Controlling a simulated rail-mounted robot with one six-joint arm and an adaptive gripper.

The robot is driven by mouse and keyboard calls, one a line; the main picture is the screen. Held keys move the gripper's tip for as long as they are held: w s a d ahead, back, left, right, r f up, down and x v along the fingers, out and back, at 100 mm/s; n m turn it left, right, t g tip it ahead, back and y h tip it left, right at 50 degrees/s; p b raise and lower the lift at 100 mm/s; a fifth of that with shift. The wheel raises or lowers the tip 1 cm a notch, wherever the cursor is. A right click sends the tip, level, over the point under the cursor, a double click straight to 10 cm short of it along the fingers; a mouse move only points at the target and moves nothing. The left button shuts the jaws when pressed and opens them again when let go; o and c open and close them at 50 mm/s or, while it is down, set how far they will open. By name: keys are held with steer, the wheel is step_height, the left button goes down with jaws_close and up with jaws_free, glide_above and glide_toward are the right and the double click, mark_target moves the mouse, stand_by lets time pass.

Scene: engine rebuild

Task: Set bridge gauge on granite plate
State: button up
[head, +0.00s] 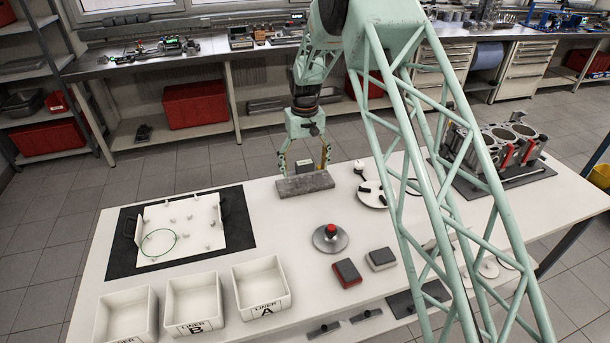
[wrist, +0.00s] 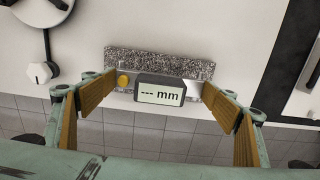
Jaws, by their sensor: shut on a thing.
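The grey speckled granite plate (head: 305,185) lies on the white table, towards its far edge. It fills the upper middle of the wrist view (wrist: 160,57). The bridge gauge (wrist: 160,91) has a display reading "--- mm" and a round brass-coloured button on its left. In the head view the gauge (head: 304,166) is small, at the granite plate. My gripper (head: 305,167) is shut on the gauge, with a finger at each end of it, as the wrist view also shows (wrist: 160,92). Whether the gauge touches the granite or hovers just above it is unclear.
A round white dish (head: 372,194) stands right of the granite. A dark mat with a white tray (head: 180,226) lies left. A metal disc with a red knob (head: 330,238) and liner bins (head: 261,287) are nearer. The engine block (head: 505,150) is at right.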

mark_target(305, 174)
steer(key=shift+w, duration=0.4)
steer(key=shift+f+b, duration=0.3)
steer(key=shift+f, duration=1.45)
steer(key=shift+s+f, duration=0.1)
steer(key=shift+f, duration=0.05)
steer(key=o, duration=1.1)
steer(key=shift+c, duration=0.2)
step_height(305, 174, up, 12)
steer(key=shift+r+p, duration=0.1)
steer(key=shift+p, duration=0.55)
